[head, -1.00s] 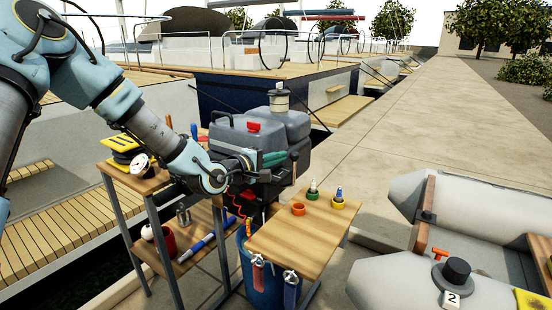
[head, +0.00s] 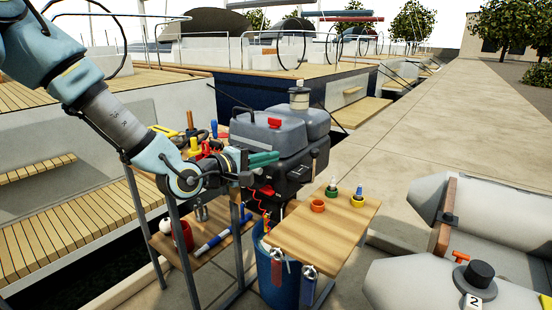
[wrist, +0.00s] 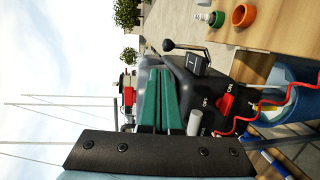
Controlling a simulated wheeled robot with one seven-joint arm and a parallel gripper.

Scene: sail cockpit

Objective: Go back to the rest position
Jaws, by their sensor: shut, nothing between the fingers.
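My gripper (head: 264,159) has green fingers, closed together with nothing between them. In the head view it is in front of the left side of the grey and black outboard motor (head: 290,132), at about the height of its lower cowl; I cannot tell the exact gap. My arm comes down from the upper left. In the wrist view, turned on its side, the green fingers of my gripper (wrist: 168,98) show before the motor's dark front panel, with a red switch (wrist: 226,104) and a black lever (wrist: 185,46) beyond them.
A shelf stand (head: 235,232) with tools is below my arm. A grey inflatable boat (head: 420,285) lies at right. The dock (head: 440,140) behind is clear.

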